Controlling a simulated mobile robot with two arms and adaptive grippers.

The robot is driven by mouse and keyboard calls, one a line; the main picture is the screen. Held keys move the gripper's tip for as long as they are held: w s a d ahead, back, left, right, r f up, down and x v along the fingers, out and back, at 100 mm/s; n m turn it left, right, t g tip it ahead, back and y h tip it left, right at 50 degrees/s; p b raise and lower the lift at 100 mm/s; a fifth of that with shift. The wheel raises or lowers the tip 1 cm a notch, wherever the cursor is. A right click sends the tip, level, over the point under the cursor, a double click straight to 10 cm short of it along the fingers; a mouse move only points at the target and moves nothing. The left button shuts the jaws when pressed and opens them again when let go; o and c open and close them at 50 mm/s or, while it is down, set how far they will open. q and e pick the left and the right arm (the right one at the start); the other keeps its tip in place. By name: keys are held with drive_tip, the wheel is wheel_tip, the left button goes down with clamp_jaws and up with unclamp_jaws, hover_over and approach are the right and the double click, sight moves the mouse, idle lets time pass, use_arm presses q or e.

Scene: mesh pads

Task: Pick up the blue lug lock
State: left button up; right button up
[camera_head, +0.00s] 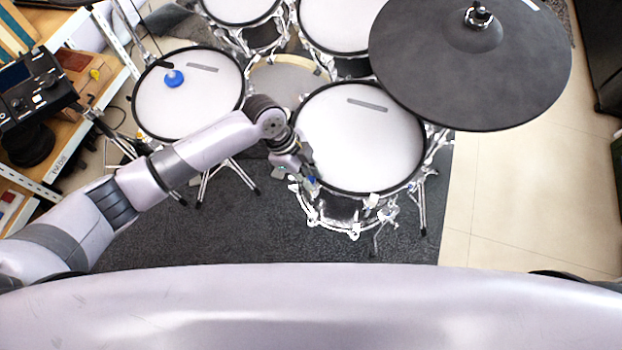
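A small blue piece (312,180), which looks like the blue lug lock, shows at the near-left rim of the front right drum (357,140). My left gripper (308,168) is at that rim, right beside the blue piece and partly over it. The fingers are small and dark here, and I cannot tell whether they are open or shut, or whether they touch the piece. My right gripper is not in view.
A round blue object (174,78) lies on the left drum (187,112). A large black cymbal pad (500,80) overhangs the right side. More drums stand behind. A wooden shelf (75,125) with a black device is at the left. Tiled floor (530,200) is clear at the right.

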use_arm(q)
drive_tip(key=shift+c, duration=1.2)
